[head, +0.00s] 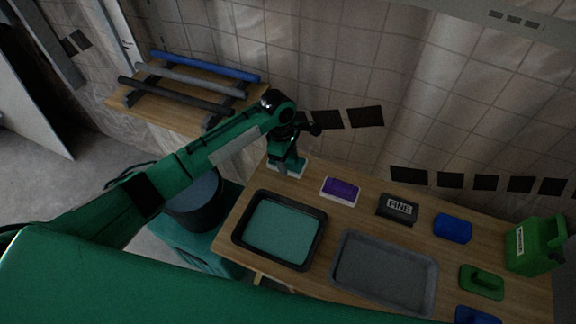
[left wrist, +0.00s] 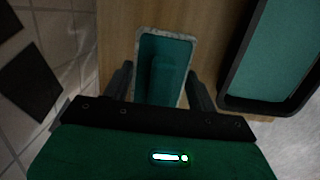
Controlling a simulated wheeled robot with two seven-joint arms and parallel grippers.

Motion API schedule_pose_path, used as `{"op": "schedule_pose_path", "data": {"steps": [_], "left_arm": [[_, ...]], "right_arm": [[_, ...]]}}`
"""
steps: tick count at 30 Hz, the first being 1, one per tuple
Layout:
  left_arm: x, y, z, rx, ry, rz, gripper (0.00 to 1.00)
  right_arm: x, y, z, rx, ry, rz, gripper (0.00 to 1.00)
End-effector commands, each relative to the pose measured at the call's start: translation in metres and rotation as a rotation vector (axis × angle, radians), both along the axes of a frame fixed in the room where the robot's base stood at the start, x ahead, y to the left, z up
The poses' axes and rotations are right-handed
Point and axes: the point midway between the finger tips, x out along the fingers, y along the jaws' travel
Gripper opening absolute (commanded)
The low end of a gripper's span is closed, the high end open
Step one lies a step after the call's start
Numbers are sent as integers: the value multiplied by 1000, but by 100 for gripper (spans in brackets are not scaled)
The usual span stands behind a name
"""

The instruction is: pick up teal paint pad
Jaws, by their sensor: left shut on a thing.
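The teal paint pad (left wrist: 165,68) shows in the left wrist view as a teal block with a pale grey rim, between the two dark fingers. My left gripper (left wrist: 160,88) is shut on it. In the head view the left gripper (head: 287,165) points down at the back left of the wooden table, and the pale edge of the pad (head: 292,172) shows under it. I cannot tell whether the pad touches the table. My right gripper is in neither view.
A black tray of teal paint (head: 283,228) lies just in front. A grey tray (head: 385,272), a purple pad (head: 341,190), a dark "FINE" block (head: 398,209), a blue pad (head: 453,228) and a green jug (head: 536,246) are to the right. A tiled wall (head: 340,70) stands behind.

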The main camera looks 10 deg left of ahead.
Motion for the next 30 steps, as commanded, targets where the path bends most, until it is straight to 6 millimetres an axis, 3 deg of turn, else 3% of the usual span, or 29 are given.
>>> {"op": "schedule_pose_path", "data": {"steps": [9, 15, 21, 30], "left_arm": [[1, -1, 88, -2, -6, -1, 35], [1, 0, 126, -2, -3, -2, 35], [1, 0, 145, 0, -2, 0, 35], [1, 0, 150, 0, -1, 0, 35]], "right_arm": [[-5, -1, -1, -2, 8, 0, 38], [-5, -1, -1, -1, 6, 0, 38], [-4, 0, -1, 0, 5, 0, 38], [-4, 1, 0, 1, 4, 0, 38]]}}
